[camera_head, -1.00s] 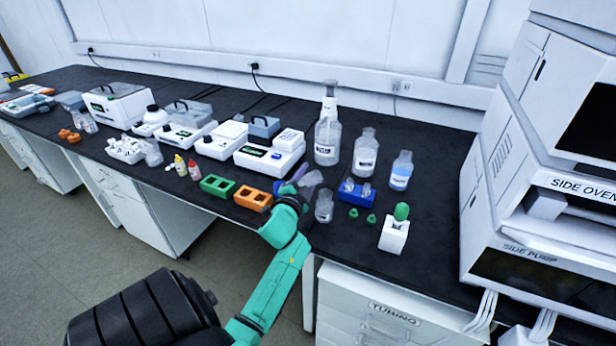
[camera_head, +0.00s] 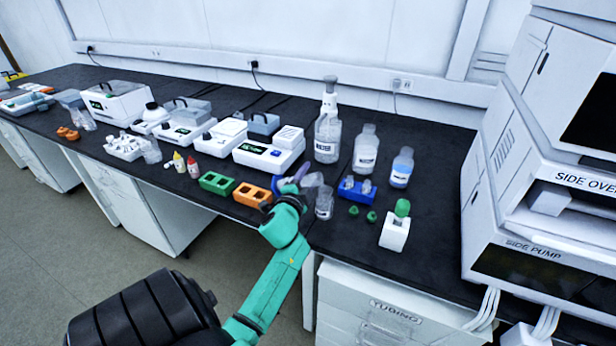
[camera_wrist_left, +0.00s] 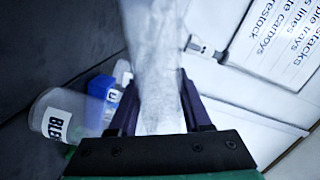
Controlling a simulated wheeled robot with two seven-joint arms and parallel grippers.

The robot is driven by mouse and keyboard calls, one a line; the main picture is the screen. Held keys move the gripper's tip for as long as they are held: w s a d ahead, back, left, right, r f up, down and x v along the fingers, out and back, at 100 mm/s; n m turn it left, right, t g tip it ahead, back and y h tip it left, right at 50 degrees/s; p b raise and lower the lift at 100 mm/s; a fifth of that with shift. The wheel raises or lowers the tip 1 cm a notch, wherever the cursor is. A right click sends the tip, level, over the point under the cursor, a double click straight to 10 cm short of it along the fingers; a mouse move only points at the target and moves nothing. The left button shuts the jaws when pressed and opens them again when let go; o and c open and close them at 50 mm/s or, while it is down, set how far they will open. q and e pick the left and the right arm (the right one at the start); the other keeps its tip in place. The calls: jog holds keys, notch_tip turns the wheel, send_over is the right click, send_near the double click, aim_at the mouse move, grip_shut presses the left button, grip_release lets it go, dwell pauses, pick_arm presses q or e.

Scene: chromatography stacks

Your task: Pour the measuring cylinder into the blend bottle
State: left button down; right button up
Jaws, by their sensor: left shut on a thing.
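My left gripper (camera_head: 296,184) is shut on the clear measuring cylinder (camera_head: 313,180), just above the bench's front part. In the left wrist view the gripper (camera_wrist_left: 160,104) has its dark fingers on both sides of the cylinder (camera_wrist_left: 154,45), which looks clear and blurred. The clear blend bottle (camera_head: 324,206) stands upright on the bench, just right of the gripper and below the cylinder's end. It also shows in the left wrist view (camera_wrist_left: 62,115), its label partly readable. I cannot tell whether any liquid leaves the cylinder. My right gripper is not in view.
A blue rack (camera_head: 356,191), green caps (camera_head: 362,213) and a white holder with a green top (camera_head: 395,232) stand right of the bottle. Larger bottles (camera_head: 365,150) stand behind. An orange rack (camera_head: 252,196) is to the left. The bench's right front is clear.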

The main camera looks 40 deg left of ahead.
pick_arm(q)
jog(key=shift+r+m, duration=0.2)
jog(key=shift+m, duration=0.5)
jog(key=shift+d+r+m+p, duration=0.15)
jog(key=shift+r+m+p, duration=0.25)
jog(key=shift+m, duration=0.7)
jog(key=shift+w+d+r+m, duration=0.1)
jog(key=shift+r+m, duration=0.15)
jog(key=shift+m, duration=0.35)
jog(key=shift+d+r+m+p, duration=0.1)
jog(key=shift+r+m+p, duration=0.15)
jog(key=shift+m, duration=0.25)
